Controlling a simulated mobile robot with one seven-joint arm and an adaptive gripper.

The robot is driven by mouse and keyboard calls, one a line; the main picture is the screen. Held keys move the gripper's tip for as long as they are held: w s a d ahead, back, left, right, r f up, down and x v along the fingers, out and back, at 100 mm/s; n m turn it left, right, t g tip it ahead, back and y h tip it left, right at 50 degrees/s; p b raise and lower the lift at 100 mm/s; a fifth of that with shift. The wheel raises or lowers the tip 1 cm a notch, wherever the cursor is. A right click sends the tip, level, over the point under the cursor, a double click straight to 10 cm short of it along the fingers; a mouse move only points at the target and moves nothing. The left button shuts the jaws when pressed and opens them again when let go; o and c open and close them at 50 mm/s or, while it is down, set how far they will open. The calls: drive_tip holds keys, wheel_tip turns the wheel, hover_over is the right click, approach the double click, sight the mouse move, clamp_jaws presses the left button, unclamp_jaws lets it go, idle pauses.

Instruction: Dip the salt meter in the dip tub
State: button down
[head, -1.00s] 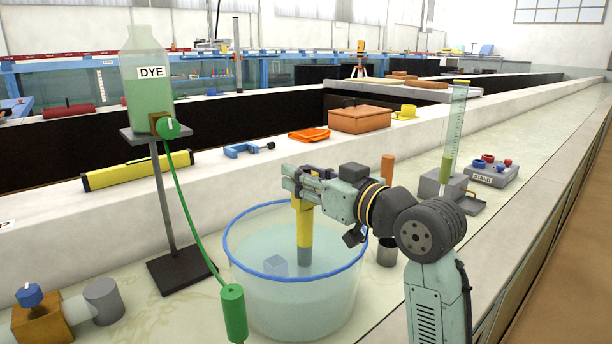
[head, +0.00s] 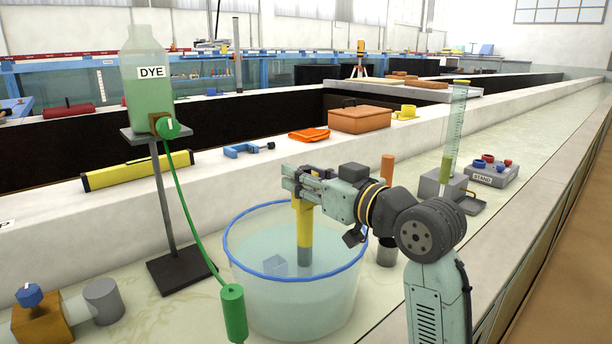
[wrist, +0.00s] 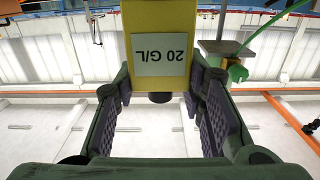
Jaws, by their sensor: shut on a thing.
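The salt meter (head: 304,222) is a yellow stick with a grey lower end. It hangs upright inside the dip tub (head: 262,306), a clear round tub with a blue rim. Its grey end is in the tub's liquid; whether it touches the bottom I cannot tell. My gripper (head: 303,186) is above the tub and shut on the meter's upper part. In the wrist view the yellow meter (wrist: 158,25) sits between the finger pads, and its display reads 20 G/L upside down. A small clear cube (head: 275,266) is also in the tub.
A dye bottle (head: 146,85) on a stand is left of the tub, with a green hose (head: 186,215) passing close to the rim.

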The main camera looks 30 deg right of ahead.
drive_tip(key=shift+r, duration=0.1)
idle(0.3)
wheel_tip(320, 180, up, 15)
drive_tip(key=p, duration=1.1)
idle(0.6)
